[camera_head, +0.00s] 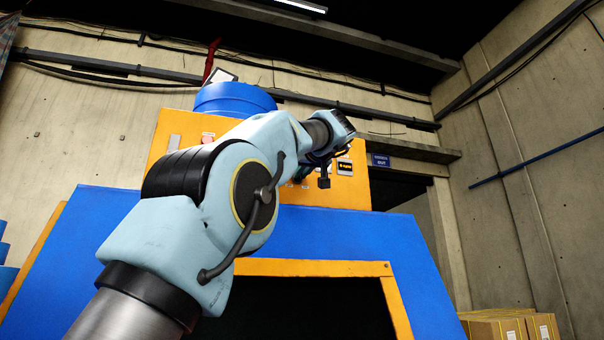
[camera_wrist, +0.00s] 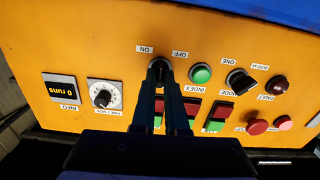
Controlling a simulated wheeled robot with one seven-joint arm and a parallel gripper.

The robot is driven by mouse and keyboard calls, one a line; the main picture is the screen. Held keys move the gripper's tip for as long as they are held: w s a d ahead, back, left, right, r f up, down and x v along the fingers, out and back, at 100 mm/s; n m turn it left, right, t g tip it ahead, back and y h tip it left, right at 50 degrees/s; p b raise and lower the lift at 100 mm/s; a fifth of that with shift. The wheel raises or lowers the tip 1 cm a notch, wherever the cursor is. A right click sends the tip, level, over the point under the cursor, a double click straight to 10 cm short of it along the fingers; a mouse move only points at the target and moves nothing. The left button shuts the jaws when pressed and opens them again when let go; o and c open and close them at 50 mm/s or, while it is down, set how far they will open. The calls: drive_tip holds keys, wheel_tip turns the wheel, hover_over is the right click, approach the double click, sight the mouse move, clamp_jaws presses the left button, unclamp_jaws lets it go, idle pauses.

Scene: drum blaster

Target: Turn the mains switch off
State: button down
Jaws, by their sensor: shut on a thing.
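The mains switch (camera_wrist: 157,64) is a dark rotary knob on the orange control panel (camera_wrist: 90,35), between the ON label (camera_wrist: 145,49) and the OFF label (camera_wrist: 180,54). The wrist view shows the panel upside down. My gripper (camera_wrist: 162,76) is shut on the knob, with one dark finger on each side. The fingers hide much of the knob, so I cannot tell which way it points. In the head view my arm reaches up to the orange panel (camera_head: 350,190); the switch is hidden behind it.
Close to the switch are a green button (camera_wrist: 201,74), a black mode selector (camera_wrist: 240,80) and red-green rockers (camera_wrist: 220,111). A white timer dial (camera_wrist: 104,95) and an info display (camera_wrist: 61,92) are to the left. Red buttons (camera_wrist: 257,126) are to the right.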

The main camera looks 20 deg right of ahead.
drive_tip(key=shift+m+p, duration=0.4)
drive_tip(key=shift+m, duration=3.8)
drive_tip(key=c, duration=0.9)
unclamp_jaws()
drive_tip(key=shift+c, duration=0.2)
drive_tip(key=s+a+b, duration=0.1)
drive_tip(key=s+b, duration=0.3)
drive_tip(key=s, duration=0.6)
drive_tip(key=shift+s+b, duration=0.4)
